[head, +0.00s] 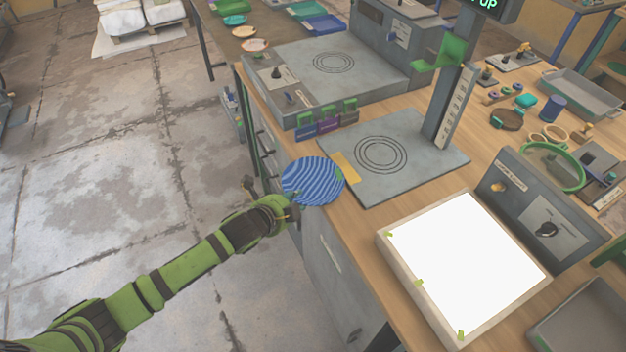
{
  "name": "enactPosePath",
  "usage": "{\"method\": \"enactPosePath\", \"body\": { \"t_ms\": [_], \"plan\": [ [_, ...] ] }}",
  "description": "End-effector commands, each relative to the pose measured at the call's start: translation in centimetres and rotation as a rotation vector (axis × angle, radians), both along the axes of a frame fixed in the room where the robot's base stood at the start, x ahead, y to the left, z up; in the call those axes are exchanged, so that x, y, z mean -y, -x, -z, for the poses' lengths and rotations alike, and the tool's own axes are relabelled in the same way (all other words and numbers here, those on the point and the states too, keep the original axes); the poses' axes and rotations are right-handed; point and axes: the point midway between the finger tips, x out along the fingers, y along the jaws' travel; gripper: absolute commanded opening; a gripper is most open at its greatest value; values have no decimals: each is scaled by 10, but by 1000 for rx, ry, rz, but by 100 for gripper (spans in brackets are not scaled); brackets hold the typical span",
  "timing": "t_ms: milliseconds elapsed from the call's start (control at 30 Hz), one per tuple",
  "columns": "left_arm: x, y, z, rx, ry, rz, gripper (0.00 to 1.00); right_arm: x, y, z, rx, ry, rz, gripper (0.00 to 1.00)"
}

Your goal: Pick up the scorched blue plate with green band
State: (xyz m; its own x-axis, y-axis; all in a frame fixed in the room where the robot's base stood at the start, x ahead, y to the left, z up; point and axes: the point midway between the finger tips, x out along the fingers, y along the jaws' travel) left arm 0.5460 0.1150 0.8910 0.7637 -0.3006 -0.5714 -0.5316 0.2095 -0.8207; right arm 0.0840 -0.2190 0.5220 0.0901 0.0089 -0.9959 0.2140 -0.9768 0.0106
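A round blue plate (312,180) with pale wavy stripes is at the left edge of the wooden table, partly past that edge. My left gripper (292,211) is at the plate's lower-left rim, coming in from the floor side. Its fingers are small and partly hidden near the rim, so I cannot tell whether they grip the plate. I cannot tell whether the plate rests on the table or is held. My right gripper is not in view.
A grey plate with concentric circles (405,160) and a yellow strip (345,167) lie right of the blue plate. A bright white light panel (465,265) stands at the front. A press bed (300,75) is behind. Open floor (90,190) lies left.

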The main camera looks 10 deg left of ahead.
Motion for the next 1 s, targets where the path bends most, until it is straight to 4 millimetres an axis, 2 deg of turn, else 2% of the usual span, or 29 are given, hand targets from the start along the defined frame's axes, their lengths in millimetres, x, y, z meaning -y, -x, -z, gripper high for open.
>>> {"method": "enactPosePath", "body": {
  "t_ms": [333, 367, 400, 433, 467, 867, 1000],
  "plan": [
    [3, -6, 5, 0, -1, 1, 31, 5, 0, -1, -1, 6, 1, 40],
    [3, -6, 5, 0, -1, 1, 27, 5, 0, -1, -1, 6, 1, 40],
    [3, -6, 5, 0, -1, 1, 11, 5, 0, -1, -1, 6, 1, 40],
    [3, -6, 5, 0, -1, 1, 3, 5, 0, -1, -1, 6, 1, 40],
    [3, -6, 5, 0, -1, 1, 0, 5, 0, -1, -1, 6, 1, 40],
    [2, -6, 4, 1, 0, 1, 0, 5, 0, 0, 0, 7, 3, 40],
    [3, -6, -2, 3, 1, 1, 0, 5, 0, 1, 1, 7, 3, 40]
  ]
}}
